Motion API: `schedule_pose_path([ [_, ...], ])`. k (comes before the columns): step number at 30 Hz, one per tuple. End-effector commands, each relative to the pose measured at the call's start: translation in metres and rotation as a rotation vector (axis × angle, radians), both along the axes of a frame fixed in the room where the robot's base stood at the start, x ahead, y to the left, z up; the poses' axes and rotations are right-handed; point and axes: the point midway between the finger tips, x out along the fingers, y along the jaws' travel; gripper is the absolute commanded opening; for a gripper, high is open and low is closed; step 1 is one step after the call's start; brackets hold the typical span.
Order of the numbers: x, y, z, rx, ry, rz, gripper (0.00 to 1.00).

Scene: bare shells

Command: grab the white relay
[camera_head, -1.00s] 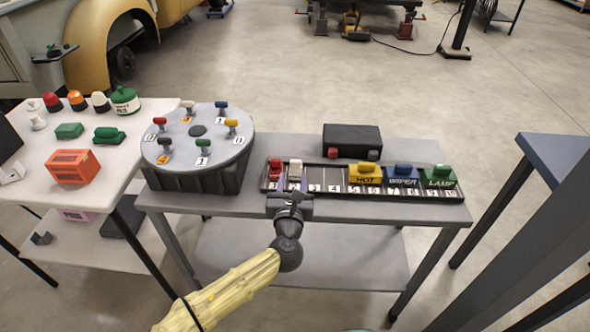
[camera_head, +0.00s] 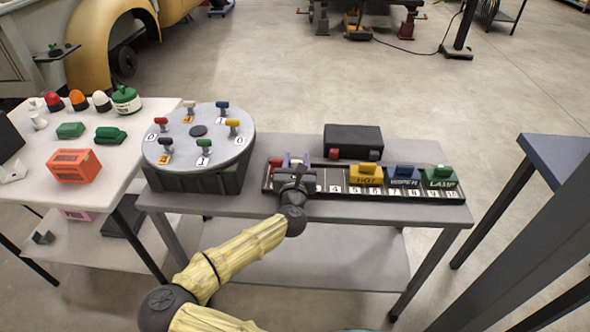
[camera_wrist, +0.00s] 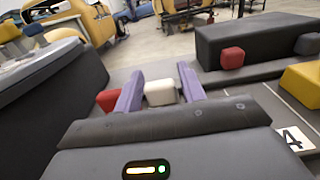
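The white relay (camera_wrist: 160,92) is a small block near the left end of the relay strip. In the wrist view it stands between the two purple fingers of my gripper (camera_wrist: 160,86). The fingers are apart, one on each side of it, and I cannot tell whether either touches it. In the head view my gripper (camera_head: 296,162) is over the strip's left end and mostly hides the relay. A red relay (camera_wrist: 109,99) is just left of the left finger.
The black strip (camera_head: 322,187) has numbered slots and also holds yellow (camera_head: 366,177), blue (camera_head: 403,176) and green (camera_head: 440,178) relays. A black box (camera_head: 352,138) stands behind it. A round grey turntable (camera_head: 197,150) is to the left.

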Motion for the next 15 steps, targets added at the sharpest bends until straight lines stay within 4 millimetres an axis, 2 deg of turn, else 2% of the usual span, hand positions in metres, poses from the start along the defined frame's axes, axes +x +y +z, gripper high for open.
schedule_pose_path([
  [4,0.0114,-0.0004,0.0004,0.001,0.0,0.0,0.4],
  [15,0.0112,-0.0004,0.0002,0.0,0.0,0.0,0.4],
])
